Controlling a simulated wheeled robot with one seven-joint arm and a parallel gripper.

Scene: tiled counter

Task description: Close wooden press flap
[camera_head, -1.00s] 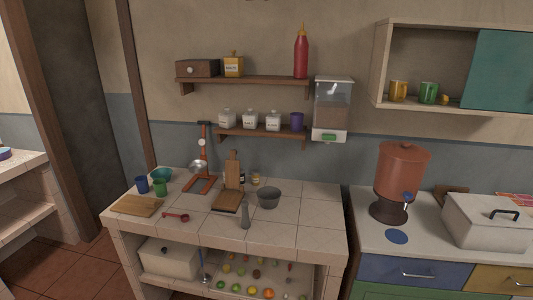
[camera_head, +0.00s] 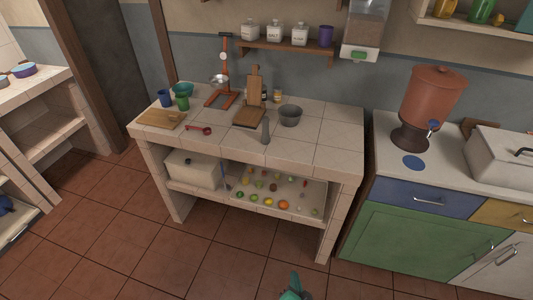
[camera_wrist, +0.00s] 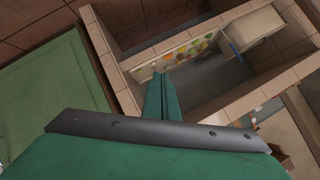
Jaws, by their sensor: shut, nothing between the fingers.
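The wooden press (camera_head: 249,117) sits on the tiled counter, towards its back and middle. Its flap (camera_head: 255,86) stands upright at the back of the base, so the press is open. My gripper (camera_head: 293,280) shows only in part at the bottom edge of the head view, low over the floor and well in front of the counter. In the wrist view my gripper (camera_wrist: 162,97) has its two green fingers shut together with nothing between them. I cannot make out the press clearly in the wrist view.
The counter's front edge and produce shelf (camera_head: 270,188) lie between my gripper and the press. The floor (camera_head: 230,250) is clear.

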